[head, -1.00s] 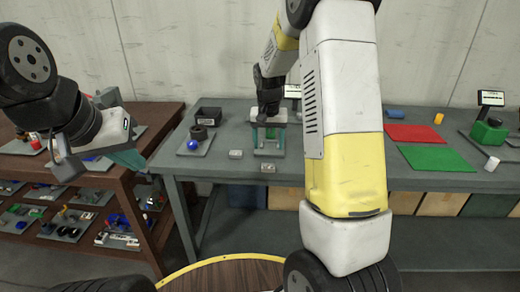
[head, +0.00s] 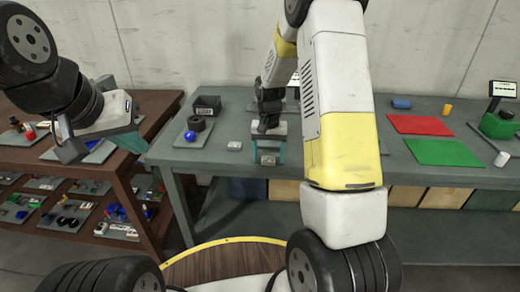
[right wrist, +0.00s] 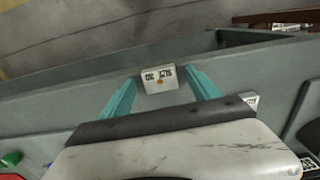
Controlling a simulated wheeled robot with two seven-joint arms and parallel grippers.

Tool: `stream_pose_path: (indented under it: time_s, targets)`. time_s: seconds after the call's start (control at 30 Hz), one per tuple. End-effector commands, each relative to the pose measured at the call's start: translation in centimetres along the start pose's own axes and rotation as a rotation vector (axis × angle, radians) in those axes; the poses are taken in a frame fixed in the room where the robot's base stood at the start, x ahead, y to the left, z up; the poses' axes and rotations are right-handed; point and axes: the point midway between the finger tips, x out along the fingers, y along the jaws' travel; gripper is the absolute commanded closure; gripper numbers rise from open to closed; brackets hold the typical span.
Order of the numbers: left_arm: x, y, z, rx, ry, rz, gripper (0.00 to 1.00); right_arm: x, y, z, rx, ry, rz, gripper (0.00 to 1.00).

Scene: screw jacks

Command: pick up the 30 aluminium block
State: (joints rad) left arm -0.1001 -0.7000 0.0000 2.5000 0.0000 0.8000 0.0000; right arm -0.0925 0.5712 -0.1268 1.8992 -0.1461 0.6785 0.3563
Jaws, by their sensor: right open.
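A small pale metal block (right wrist: 158,79) with dark printed marks and an orange-brown spot lies between the teal fingers of my right gripper in the right wrist view. I cannot read the marks for sure. In the head view my right gripper (head: 268,153) points down at the table's front edge, its two fingers apart on either side of this block, which is mostly hidden there. It is open and not closed on the block. Another small pale block (head: 234,145) lies to its left. My left gripper (head: 103,146) hangs above the brown shelf, seen side-on.
A grey work table (head: 225,170) runs along the wall. Left of the gripper are a blue ball (head: 190,136), a dark ring (head: 197,124) and a black box (head: 207,105). Red (head: 420,125) and green (head: 441,152) mats lie right. A brown shelf (head: 150,165) stands left.

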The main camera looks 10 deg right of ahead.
Motion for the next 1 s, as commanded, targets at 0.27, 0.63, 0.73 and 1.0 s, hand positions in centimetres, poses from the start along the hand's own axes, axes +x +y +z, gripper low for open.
stream_pose_path:
  time_s: [0.27, 0.63, 0.73, 1.0]
  targets:
    - [0.0, 0.0, 0.0, 0.0, 0.0, 0.0, 1.0, 0.0, 0.0, 0.0, 0.0, 0.001, 0.0, 0.47]
    - [0.0, 0.0, 0.0, 0.0, 0.0, 0.0, 1.0, -0.1, 0.0, 0.0, 0.0, 0.001, 0.0, 1.0]
    - [0.0, 0.0, 0.0, 0.0, 0.0, 0.0, 1.0, -0.1, 0.0, 0.0, 0.0, 0.001, 0.0, 1.0]
    - [0.0, 0.0, 0.0, 0.0, 0.0, 0.0, 1.0, -1.7, -0.1, -0.1, 0.0, 0.004, -0.001, 1.0]
